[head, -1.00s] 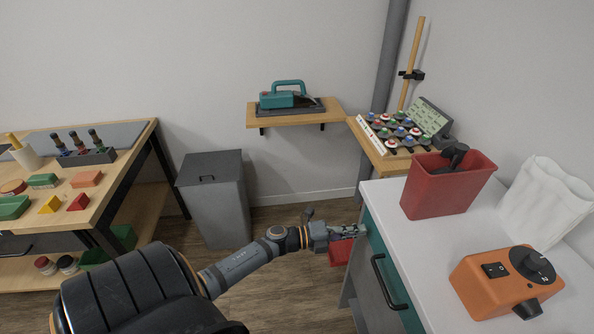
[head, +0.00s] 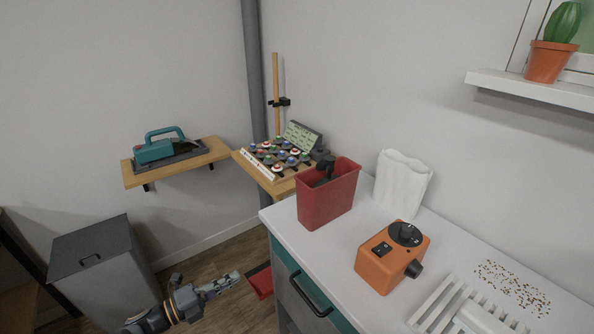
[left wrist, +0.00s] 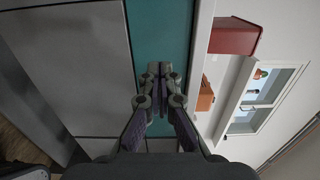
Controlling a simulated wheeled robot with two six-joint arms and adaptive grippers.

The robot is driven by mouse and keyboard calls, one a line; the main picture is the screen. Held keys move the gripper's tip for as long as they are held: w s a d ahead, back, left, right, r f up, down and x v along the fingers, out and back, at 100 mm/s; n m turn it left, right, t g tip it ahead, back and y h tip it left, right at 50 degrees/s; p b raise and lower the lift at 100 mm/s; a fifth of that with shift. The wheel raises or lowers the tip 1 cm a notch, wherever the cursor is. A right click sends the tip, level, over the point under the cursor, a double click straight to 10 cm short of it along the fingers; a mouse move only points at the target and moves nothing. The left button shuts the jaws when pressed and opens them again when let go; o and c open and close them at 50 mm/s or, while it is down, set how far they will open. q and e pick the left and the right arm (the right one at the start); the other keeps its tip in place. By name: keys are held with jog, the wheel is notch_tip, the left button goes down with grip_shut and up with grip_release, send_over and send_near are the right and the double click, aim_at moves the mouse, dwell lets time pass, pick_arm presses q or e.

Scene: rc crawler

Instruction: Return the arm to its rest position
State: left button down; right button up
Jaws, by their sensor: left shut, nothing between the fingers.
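My left gripper (head: 236,279) is low in the head view, in front of the cabinet's side, with its arm coming in from the bottom left. Its fingers are together and hold nothing. In the left wrist view the shut fingers (left wrist: 160,78) point at the teal drawer front (left wrist: 158,30) of the white-topped cabinet. I cannot tell how far they are from it. My right gripper is not in view.
The white counter (head: 300,247) holds a red bin (head: 327,203), an orange control box (head: 383,268), a white bag (head: 402,181) and a white rack (head: 432,308). A grey bin (head: 98,260) stands at the left. A red object (head: 260,282) is near my gripper.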

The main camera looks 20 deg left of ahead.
pick_arm(q)
jog(key=s+a+f+n+g+y+p, duration=0.1)
jog(key=s+a+f+n+y+p, duration=0.2)
jog(key=a+f+n+y, duration=0.55)
jog(key=s+a+f+n+g+y+p, duration=0.1)
jog(key=s+a+f+n+y+p, duration=0.4)
jog(key=f, duration=0.6)
jog(key=s+d+f+n+g, duration=0.3)
jog(key=s+d+f+n, duration=0.1)
jog(key=s, duration=0.4)
jog(key=s+d+f+n+g+h+p, duration=0.1)
jog(key=s+d+f+n+g, duration=0.3)
jog(key=s, duration=0.5)
jog(key=s+d+f+n+g+p, duration=0.1)
jog(key=s+d+f+n+g, duration=0.3)
jog(key=s+d+f, duration=0.3)
notch_tip(320, 180, down, 2)
jog(key=shift+s+d+f+h, duration=0.2)
jog(key=shift+s+h, duration=0.15)
jog(key=shift+s, duration=0.8)
